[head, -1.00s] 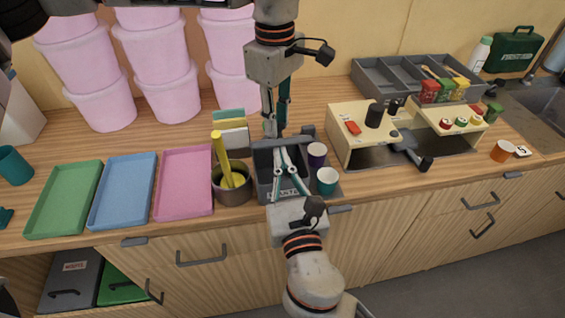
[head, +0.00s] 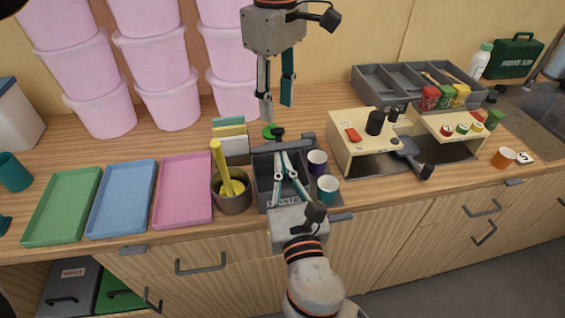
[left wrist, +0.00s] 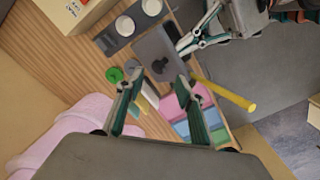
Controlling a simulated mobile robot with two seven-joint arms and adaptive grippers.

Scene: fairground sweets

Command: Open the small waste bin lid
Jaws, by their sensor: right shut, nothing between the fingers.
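The small waste bin (head: 262,190) is a dark grey box with a "WASTE" label on its front, near the counter's front edge. Its grey lid (head: 262,150) appears raised at the back, with the dark interior showing in front of it. The lid and its dark knob also show in the left wrist view (left wrist: 150,50). My left gripper (head: 276,108) is open and empty, above and behind the lid; its fingers also show in the left wrist view (left wrist: 156,84). My right gripper (head: 281,154) is shut and empty, its fingers reaching over the bin from the front, close to the lid.
A purple cup (head: 317,158) and a teal cup (head: 327,188) stand right of the bin. A pot (head: 232,201) with a yellow-handled tool stands left, before a card stand (head: 234,145). A green round object (head: 268,131) lies behind. Coloured trays (head: 185,190) lie further left.

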